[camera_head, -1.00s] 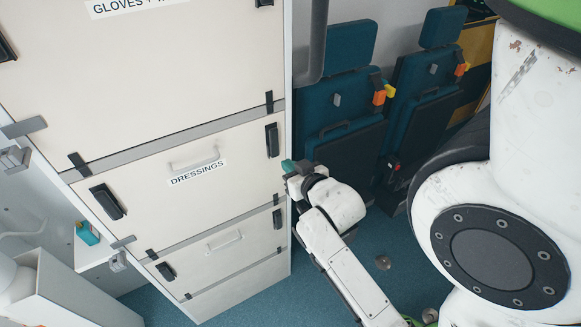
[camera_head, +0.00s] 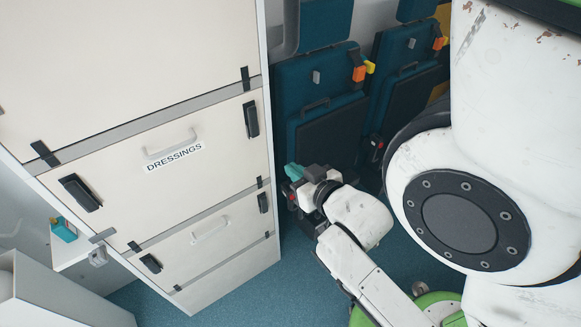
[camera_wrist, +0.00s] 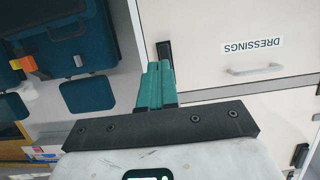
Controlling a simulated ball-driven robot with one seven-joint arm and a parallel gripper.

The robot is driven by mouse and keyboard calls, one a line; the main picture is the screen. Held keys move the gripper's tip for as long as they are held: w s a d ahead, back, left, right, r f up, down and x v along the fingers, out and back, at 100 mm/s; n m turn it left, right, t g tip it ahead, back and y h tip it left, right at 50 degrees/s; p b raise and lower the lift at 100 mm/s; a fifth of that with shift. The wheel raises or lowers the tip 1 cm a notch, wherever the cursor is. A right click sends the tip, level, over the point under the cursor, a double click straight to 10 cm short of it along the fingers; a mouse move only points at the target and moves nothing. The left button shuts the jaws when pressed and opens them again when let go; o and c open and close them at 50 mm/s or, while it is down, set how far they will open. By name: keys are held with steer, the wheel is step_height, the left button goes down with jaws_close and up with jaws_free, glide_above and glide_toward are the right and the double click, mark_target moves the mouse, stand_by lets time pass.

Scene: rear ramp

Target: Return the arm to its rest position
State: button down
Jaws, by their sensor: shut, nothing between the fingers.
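My gripper (camera_head: 292,171) has teal fingers and sits at the end of my white arm, in the lower middle of the head view. It is just right of the cabinet's right edge and in front of the teal seats. In the wrist view my gripper (camera_wrist: 155,70) shows its two teal fingers side by side, shut and empty. The fingers appear apart from the cabinet in the head view. My arm reaches up from the lower right, with its elbow side near my white body.
A cream cabinet (camera_head: 110,110) with a "DRESSINGS" drawer (camera_head: 215,150) and black latches fills the left. Teal folding seats (camera_head: 318,85) with orange buckles stand behind my gripper. A white box (camera_head: 60,295) is at lower left. Blue floor (camera_head: 300,270) is bare between cabinet and arm.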

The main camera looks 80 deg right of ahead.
stand_by(0.7)
steer(key=w+a+f+n+g+y, duration=0.2)
steer(key=a+f+n+g+y, duration=0.2)
steer(key=a+f, duration=0.3)
steer(key=w+a+f+n+g+y, duration=0.3)
steer(key=a+f, duration=0.5)
steer(key=a, duration=0.3)
steer(key=n+g+y, duration=0.1)
steer(key=n+y, duration=0.1)
steer(key=y, duration=0.1)
steer(key=shift+w+a+f+y, duration=0.25)
steer(key=shift+a+y, duration=0.05)
steer(key=shift+y, duration=0.1)
